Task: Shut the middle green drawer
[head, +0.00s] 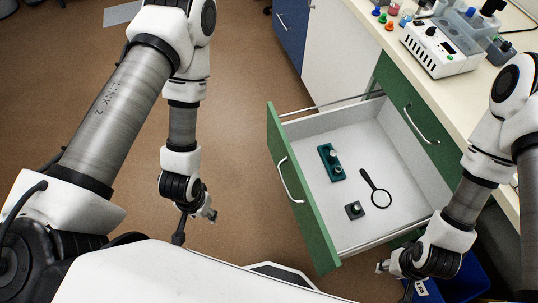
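The green drawer (287,176) is pulled well out from the bench, and its green front with a silver handle (290,180) faces left. Inside lie a teal holder (330,162), a black magnifying glass (375,188) and a small dark block (354,210). My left gripper (196,222) hangs over the floor to the left of the drawer front, apart from it. My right gripper (383,267) is low beside the drawer's near side; its fingers are small and partly hidden by its wrist. I cannot tell whether either gripper is open or shut.
Another green front with a handle (421,123) is shut behind the open drawer. The pale benchtop (392,57) holds a white device (440,48) and small coloured items. A blue bin (468,281) stands at the lower right. The floor (240,110) left of the drawer is clear.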

